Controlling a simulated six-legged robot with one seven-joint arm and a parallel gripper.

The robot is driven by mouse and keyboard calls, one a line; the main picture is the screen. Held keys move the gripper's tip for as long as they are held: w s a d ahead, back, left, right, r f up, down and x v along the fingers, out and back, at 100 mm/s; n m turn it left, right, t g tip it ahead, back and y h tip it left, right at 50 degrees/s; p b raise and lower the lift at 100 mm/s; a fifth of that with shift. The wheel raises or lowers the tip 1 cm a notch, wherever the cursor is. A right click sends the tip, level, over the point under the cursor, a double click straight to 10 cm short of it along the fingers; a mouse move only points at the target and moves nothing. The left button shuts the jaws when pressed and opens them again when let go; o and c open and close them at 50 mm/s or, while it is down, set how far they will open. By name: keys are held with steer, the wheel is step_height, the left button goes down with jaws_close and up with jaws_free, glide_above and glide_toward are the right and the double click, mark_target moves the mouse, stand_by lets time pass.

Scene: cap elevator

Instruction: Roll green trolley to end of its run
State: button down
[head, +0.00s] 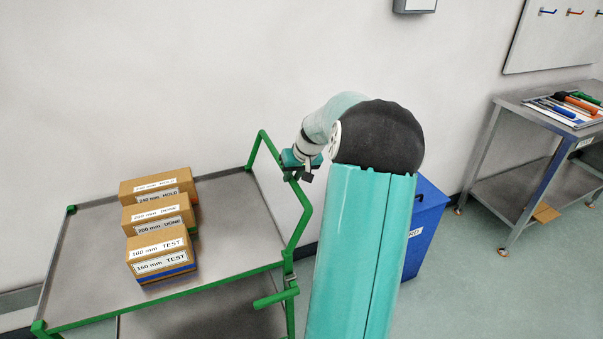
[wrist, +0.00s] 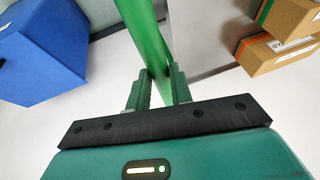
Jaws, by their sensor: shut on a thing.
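The green trolley (head: 225,235) has a grey top, a green tube frame and a lower shelf, and stands at the left against the wall. Its green handle (head: 302,215) bends up along its right end. My gripper (head: 303,170) is at the upper part of this handle, by the wall side. In the wrist view, the two fingers of my gripper (wrist: 158,82) are shut on the green handle bar (wrist: 145,35), which runs up between them. My arm hides what lies directly behind it in the head view.
Three cardboard boxes (head: 160,245), labelled HOLD, DONE and TEST, stand on the trolley's left half. A blue bin (head: 425,230) stands right of the trolley, partly behind my arm. A metal bench (head: 520,105) with tools is farther right. Floor shows between bin and bench.

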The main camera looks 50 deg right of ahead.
steer(key=w+a, duration=0.9)
steer(key=a, duration=0.7)
steer(key=w+a, duration=1)
steer(key=a, duration=0.6)
steer(key=w+a, duration=1)
steer(key=a, duration=0.6)
steer(key=shift+a, duration=0.4)
steer(key=c, duration=1.3)
jaws_free()
steer(key=shift+o, duration=0.2)
steer(key=shift+s+r, duration=0.1)
steer(key=shift+r, duration=0.05)
steer(key=v, duration=1.3)
steer(key=shift+r, duration=0.2)
steer(key=shift+s+d, duration=0.1)
